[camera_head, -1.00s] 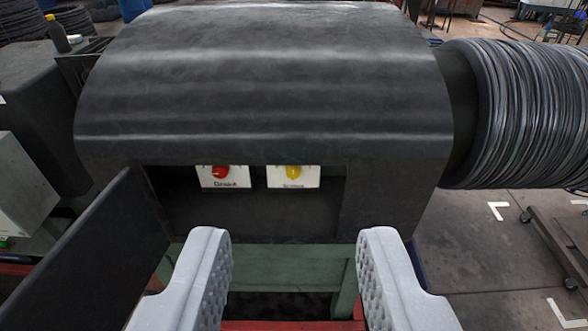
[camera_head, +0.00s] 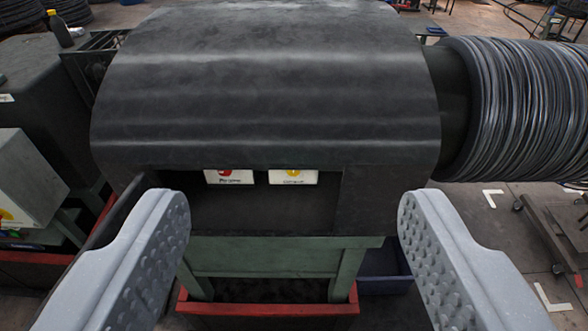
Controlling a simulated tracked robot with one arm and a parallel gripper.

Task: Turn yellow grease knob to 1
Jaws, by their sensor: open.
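The yellow grease knob (camera_head: 293,173) sits on a white label plate (camera_head: 293,180) inside the recess of the dark machine housing. Only its lower part shows, as the housing's edge cuts off the top. The red knob (camera_head: 225,172) is on a similar plate to its left, also partly hidden. The label print is too small to read surely. My gripper (camera_head: 292,220) is wide open and empty. Its two grey, studded fingers stand in the foreground, left and right of the recess, apart from both knobs.
The curved dark housing (camera_head: 265,85) overhangs the recess. An open dark door panel (camera_head: 110,235) stands at left, partly behind my left finger. A wire-wound drum (camera_head: 530,110) is at right. A green frame (camera_head: 280,257) and red tray (camera_head: 265,309) lie below. A grey box (camera_head: 28,180) is at far left.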

